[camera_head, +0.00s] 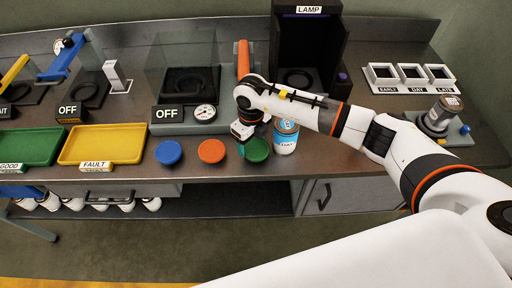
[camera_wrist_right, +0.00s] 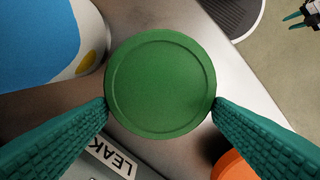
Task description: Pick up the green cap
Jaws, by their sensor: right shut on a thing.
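The green cap (camera_head: 257,150) is a round disc near the front edge of the bench in the head view, below my right gripper (camera_head: 246,143). In the right wrist view the green cap (camera_wrist_right: 160,84) lies between the two teal fingers, which touch its left and right rims. My right gripper (camera_wrist_right: 160,110) is shut on the cap. I cannot tell whether the cap is clear of the bench.
A blue-and-white can (camera_head: 286,138) stands right beside the cap. An orange cap (camera_head: 211,150) and a blue cap (camera_head: 168,152) lie to its left. A yellow tray (camera_head: 66,158) and a green tray (camera_head: 8,160) sit further left. The LAMP booth (camera_head: 342,40) stands behind.

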